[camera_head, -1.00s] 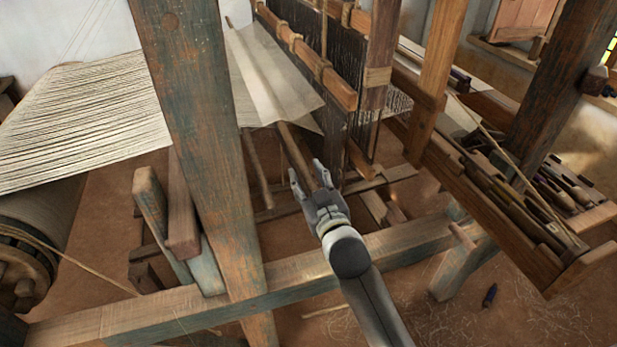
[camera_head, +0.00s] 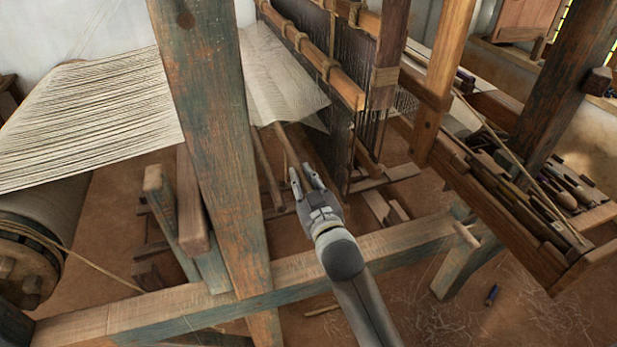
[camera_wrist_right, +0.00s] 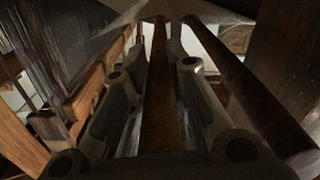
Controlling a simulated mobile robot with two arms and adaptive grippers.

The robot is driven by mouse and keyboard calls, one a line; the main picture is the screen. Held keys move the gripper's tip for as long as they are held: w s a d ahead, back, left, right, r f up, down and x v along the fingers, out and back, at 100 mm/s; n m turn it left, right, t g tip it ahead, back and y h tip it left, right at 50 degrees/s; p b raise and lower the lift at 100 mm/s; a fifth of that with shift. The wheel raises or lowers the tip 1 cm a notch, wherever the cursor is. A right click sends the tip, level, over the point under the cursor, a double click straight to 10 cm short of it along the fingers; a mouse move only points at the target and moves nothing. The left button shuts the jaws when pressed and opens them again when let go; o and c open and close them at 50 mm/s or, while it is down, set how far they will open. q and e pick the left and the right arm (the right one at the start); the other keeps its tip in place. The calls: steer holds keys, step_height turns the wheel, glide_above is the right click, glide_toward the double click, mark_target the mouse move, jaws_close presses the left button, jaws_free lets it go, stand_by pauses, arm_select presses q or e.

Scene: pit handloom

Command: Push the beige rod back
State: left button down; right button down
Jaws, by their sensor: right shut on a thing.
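A beige-brown rod (camera_head: 287,147) runs from under the pale cloth down to my right gripper. My right gripper (camera_head: 302,172) is shut on this rod near the middle of the head view. In the right wrist view the rod (camera_wrist_right: 160,75) lies between both fingers, dark in the shade, and runs away toward the cloth. A second, similar rod (camera_head: 266,170) slants beside it on the left, apart from the gripper. It seems to be the rod (camera_wrist_right: 245,85) on the right in the wrist view. My left gripper is out of view.
A thick worn post (camera_head: 208,150) stands left of the gripper. A long wooden beam (camera_head: 180,300) crosses below my arm. The loom's hanging threads and frame (camera_head: 345,75) stand behind, right of the rod. A wooden tray (camera_head: 525,225) with tools is at the right.

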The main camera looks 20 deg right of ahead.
steer(key=shift+a+r, duration=0.1)
steer(key=c, duration=1.4)
jaws_free()
steer(key=shift+d, duration=0.45)
steer(key=shift+o, duration=0.4)
steer(key=shift+s+a, duration=0.1)
steer(key=shift+s, duration=0.15)
steer(key=s, duration=1.1)
steer(key=shift+s+d, duration=0.25)
